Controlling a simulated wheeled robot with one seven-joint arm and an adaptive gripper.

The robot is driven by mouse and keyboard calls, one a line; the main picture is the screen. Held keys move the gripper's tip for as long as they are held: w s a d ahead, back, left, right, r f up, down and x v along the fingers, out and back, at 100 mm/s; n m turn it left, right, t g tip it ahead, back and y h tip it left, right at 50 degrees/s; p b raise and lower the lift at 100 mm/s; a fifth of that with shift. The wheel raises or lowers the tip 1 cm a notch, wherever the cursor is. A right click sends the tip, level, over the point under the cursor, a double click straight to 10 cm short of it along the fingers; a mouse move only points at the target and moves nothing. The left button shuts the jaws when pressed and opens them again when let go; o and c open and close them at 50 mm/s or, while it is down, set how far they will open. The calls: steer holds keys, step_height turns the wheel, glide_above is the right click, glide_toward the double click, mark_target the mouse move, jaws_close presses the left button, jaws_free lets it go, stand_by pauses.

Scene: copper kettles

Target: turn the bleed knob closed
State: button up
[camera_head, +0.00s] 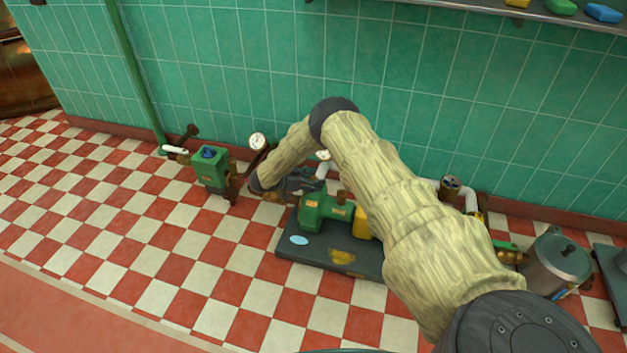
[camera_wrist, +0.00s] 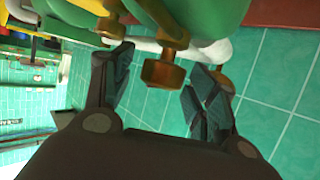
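A brass knob (camera_wrist: 163,72), which looks like the bleed knob, sits on a short brass stem from a green body (camera_wrist: 205,14) in the wrist view. My gripper (camera_wrist: 163,80) is open, with one dark finger on either side of the knob. Gaps show between the knob and both fingers. In the head view my gripper (camera_head: 303,182) is small and partly covered by my arm, just behind a green pump (camera_head: 322,213) on a dark base plate (camera_head: 318,251). I cannot make out the gripped side of the knob there.
A green box-shaped unit (camera_head: 211,168) with a blue top stands to the left. A white pipe (camera_wrist: 212,52) runs close beyond the fingers. A steel pot (camera_head: 556,262) stands at the right. The tiled wall (camera_head: 240,60) is close behind; the checkered floor (camera_head: 150,255) in front is clear.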

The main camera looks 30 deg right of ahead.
steer(key=v, duration=1.2)
stand_by(0.5)
